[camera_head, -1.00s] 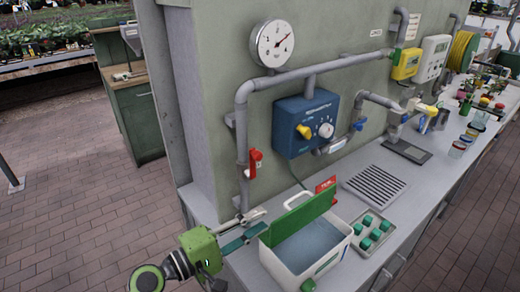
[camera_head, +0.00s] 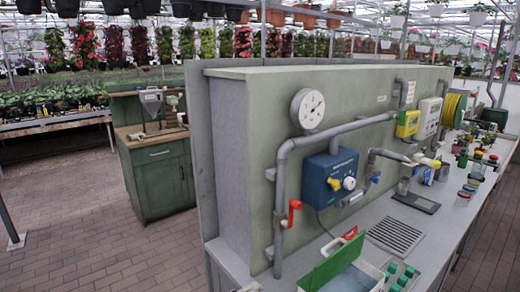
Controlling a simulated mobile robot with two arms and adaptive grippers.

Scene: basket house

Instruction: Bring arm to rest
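A small pale piece shows at the bottom edge of the head view, and it looks like the tip of my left gripper (camera_head: 249,287). The rest of that gripper and its arm are below the picture, so I cannot see whether it is open or shut. It lies left of the white bin (camera_head: 374,269) with the raised green lid (camera_head: 331,264), over the near end of the bench. My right gripper and arm are not in view.
The grey bench (camera_head: 400,234) runs to the far right below a panel with a gauge (camera_head: 307,108), pipes and a blue box (camera_head: 330,178). A red valve handle (camera_head: 292,212) hangs near the bin. A green cabinet (camera_head: 160,177) stands left. The brick floor (camera_head: 70,235) is clear.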

